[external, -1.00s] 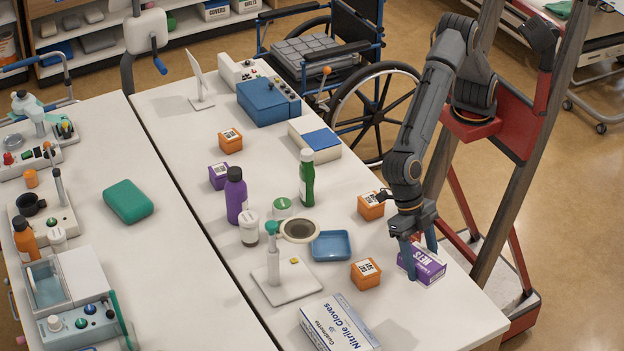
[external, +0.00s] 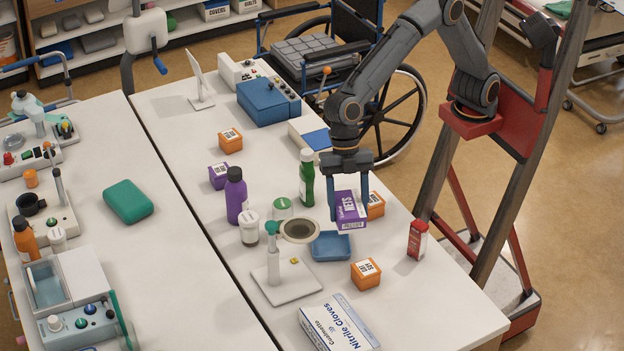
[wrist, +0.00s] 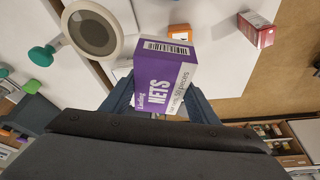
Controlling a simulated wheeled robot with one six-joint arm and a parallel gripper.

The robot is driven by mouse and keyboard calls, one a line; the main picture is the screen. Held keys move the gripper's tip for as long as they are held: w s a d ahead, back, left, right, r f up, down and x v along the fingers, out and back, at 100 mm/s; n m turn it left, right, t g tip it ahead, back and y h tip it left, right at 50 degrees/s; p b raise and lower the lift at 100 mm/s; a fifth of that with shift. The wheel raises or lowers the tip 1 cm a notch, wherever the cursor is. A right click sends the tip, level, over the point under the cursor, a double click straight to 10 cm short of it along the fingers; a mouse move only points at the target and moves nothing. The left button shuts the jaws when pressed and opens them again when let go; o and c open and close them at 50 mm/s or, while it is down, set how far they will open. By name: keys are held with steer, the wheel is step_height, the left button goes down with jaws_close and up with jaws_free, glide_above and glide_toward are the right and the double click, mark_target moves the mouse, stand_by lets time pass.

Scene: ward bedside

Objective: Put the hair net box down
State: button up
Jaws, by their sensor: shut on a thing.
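The purple and white hair net box (external: 348,212) is held between the two blue fingers of my gripper (external: 348,196), above the right part of the table. In the external view it overlaps the left side of an orange box (external: 375,205) and hangs just behind the blue tray (external: 331,246).
A red box (external: 417,240) stands near the table's right edge. Another orange box (external: 365,274) and a glove box (external: 338,324) are nearer the front. Bare table (external: 430,290) lies at the front right.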

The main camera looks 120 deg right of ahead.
steer(key=w+d+m+t+h+p, duration=0.15)
steer(key=d+m, duration=0.55)
steer(key=d, duration=1.9)
steer(key=s+d+m+t+h, duration=0.1)
steer(key=s+d+m, duration=0.3)
steer(key=d, duration=0.7)
steer(key=s+d+m+t+h, duration=0.15)
steer(key=s+d+m, duration=0.25)
steer(key=d, duration=0.7)
steer(key=shift+n+g, duration=0.3)
steer(key=shift+g, duration=0.1)
steer(key=f, duration=1.6)
steer(key=shift+w+f+p, duration=0.25)
steer(key=shift+w+p, duration=0.05)
steer(key=shift+p, duration=0.1)
steer(key=shift+f+b, duration=0.6)
steer(key=shift+f, duration=1.7)
steer(key=shift+f, duration=0.2)
steer(key=o, duration=1)
steer(key=shift+o, duration=0.2)
steer(key=shift+r, duration=0.2)
